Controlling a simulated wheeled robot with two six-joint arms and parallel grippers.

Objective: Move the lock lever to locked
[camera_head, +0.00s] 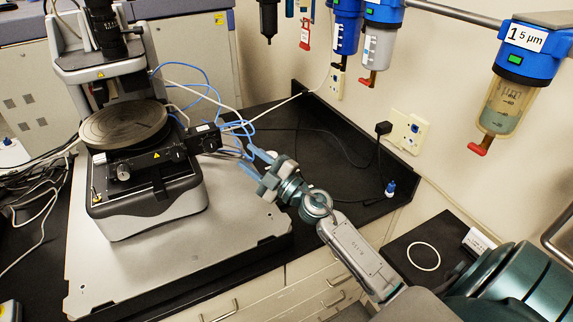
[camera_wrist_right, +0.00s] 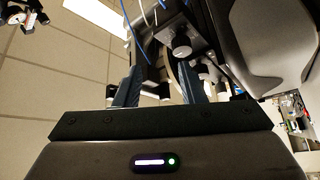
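The stylus profiler (camera_head: 150,205) stands on a grey plate at the left, with a round stage (camera_head: 123,125) and a black bar (camera_head: 150,163) with knobs across its front. I cannot make out for certain which part is the lock lever. My right gripper (camera_head: 254,162) is to the right of the profiler, near the bar's right end and the blue cables. In the right wrist view its two dark blue fingers (camera_wrist_right: 158,85) stand apart, with nothing seen clamped between them. A black knob with a pale face (camera_wrist_right: 181,47) shows beyond them. My left gripper is not in view.
Blue tubes (camera_head: 205,85) and a white cable loop beside the profiler, close to my right gripper. Blue-topped filters (camera_head: 515,70) hang on the right wall. The black bench top (camera_head: 310,150) behind my right arm is mostly clear apart from thin cords.

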